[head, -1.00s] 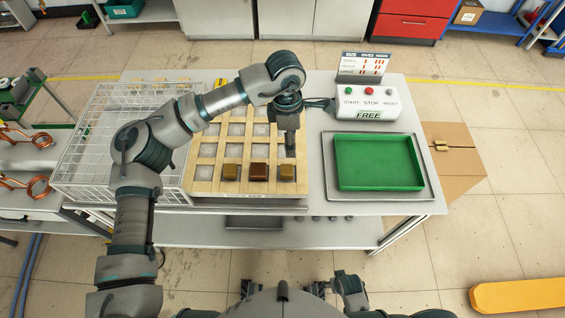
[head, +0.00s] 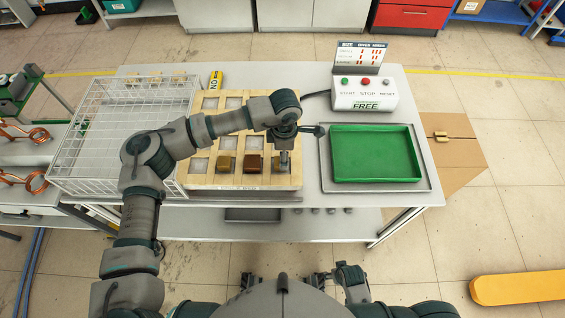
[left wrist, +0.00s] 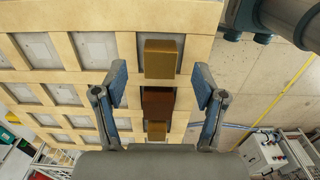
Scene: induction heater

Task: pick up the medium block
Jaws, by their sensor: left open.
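Three blocks sit in the front row of a wooden grid tray (head: 198,179). In the head view, a tan block (head: 227,163) is on the left and a brown block (head: 253,164) is in the middle. The right one is mostly hidden behind my left gripper (head: 284,160), which is over it. In the left wrist view, a yellow-tan block (left wrist: 160,59) is at the top, with the brown block (left wrist: 157,102) and a small tan block (left wrist: 156,131) below. My left gripper's fingers (left wrist: 158,90) are open and empty. Which block is medium is not clear. My right gripper is not recognisable.
A white wire basket (head: 121,187) stands left of the grid tray. A green tray (head: 376,156) lies to the right, with a control box (head: 366,96) and size sign (head: 362,54) behind it. The table front edge is close to the block row.

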